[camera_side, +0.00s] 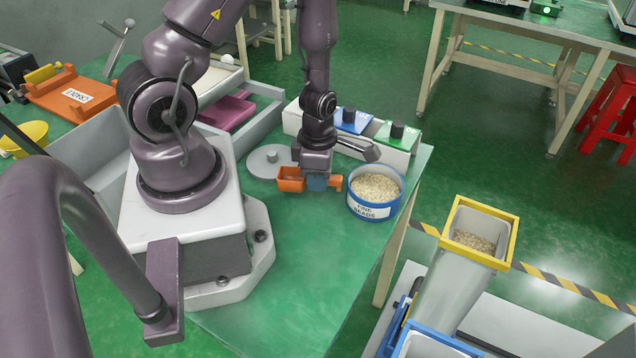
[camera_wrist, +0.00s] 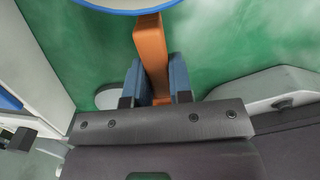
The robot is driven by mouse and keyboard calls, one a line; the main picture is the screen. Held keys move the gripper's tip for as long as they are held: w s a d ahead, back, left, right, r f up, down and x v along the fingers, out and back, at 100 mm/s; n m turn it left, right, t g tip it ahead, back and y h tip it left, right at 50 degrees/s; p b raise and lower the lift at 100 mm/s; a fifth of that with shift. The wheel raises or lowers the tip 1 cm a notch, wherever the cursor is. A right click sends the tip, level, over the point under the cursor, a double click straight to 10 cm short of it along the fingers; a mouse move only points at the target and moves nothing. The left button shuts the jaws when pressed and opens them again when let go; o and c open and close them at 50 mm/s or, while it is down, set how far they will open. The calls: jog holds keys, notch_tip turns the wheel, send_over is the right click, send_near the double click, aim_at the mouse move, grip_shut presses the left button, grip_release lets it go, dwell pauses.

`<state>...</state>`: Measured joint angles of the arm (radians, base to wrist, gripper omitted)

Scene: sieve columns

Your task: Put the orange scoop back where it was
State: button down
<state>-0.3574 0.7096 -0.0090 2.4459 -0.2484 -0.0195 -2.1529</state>
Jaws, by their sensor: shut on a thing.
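The orange scoop (camera_side: 291,180) is in my gripper (camera_side: 317,184), low over the green table in the side view. Its cup sticks out to the left of the blue fingers and its handle end to the right. In the wrist view my gripper (camera_wrist: 157,85) is shut on the orange handle (camera_wrist: 151,45), with one blue finger on each side. The cup is hidden there. I cannot tell whether the scoop touches the table. The blue tub labelled fine beads (camera_side: 375,195) stands just right of the handle end. Its rim (camera_wrist: 125,8) crosses the top of the wrist view.
A grey disc with a knob (camera_side: 268,162) lies left of my gripper. A white unit with blue (camera_side: 352,121) and green (camera_side: 397,134) panels stands behind. The table front is clear. A yellow-rimmed column (camera_side: 478,238) with beads stands off the table's right edge.

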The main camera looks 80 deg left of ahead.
jog(key=shift+f, duration=1)
jog(key=c, duration=1)
grip_release()
jog(key=shift+f, duration=0.15)
